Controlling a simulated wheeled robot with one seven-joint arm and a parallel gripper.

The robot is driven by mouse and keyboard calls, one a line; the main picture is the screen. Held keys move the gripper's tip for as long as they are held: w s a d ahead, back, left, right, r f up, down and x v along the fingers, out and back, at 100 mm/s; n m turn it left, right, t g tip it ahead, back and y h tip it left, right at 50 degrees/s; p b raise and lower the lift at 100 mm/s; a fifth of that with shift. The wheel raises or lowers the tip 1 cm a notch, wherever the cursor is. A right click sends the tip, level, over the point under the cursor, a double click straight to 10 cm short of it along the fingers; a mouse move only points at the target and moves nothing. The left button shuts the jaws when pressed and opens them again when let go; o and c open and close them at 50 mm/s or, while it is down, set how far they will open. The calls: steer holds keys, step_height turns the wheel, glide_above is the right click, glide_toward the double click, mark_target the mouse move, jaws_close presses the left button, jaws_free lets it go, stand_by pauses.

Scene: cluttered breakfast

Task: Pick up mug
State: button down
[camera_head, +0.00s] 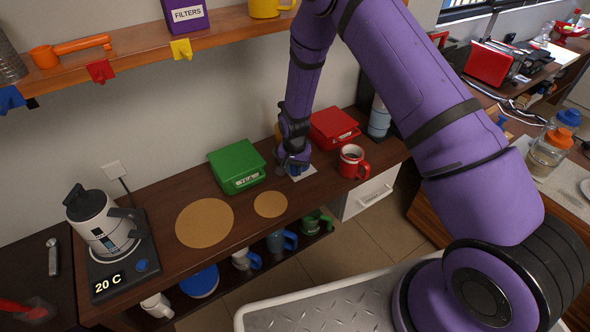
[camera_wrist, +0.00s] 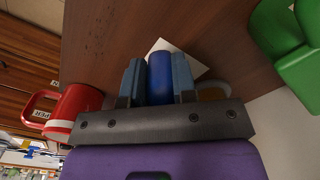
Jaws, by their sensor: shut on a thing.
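My gripper (camera_head: 293,166) is low over the wooden counter, between the green box and the red mug. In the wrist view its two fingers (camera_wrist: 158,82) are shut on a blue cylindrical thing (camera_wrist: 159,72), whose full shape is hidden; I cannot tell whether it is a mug. It is over or on a white square (camera_head: 302,173). A red mug (camera_head: 353,163) stands upright to the right of my gripper, apart from it. It also shows at the left of the wrist view (camera_wrist: 74,106). Several more mugs, such as a white one (camera_head: 246,260) and a green one (camera_head: 314,221), are on the lower shelf.
A green box (camera_head: 236,165) is left of my gripper and a red box (camera_head: 333,127) is behind it. A coffee pot (camera_head: 100,220) stands on a scale at the left. Two round tan mats (camera_head: 204,222) lie bare on the counter. A shelf (camera_head: 140,53) runs above.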

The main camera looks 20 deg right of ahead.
steer(key=shift+s+r, duration=0.25)
steer(key=shift+r, duration=0.95)
steer(key=s+d+r, duration=0.1)
steer(key=s, duration=1.4)
steer(key=shift+s+d, duration=0.15)
steer(key=shift+s, duration=0.1)
steer(key=shift+r, duration=0.1)
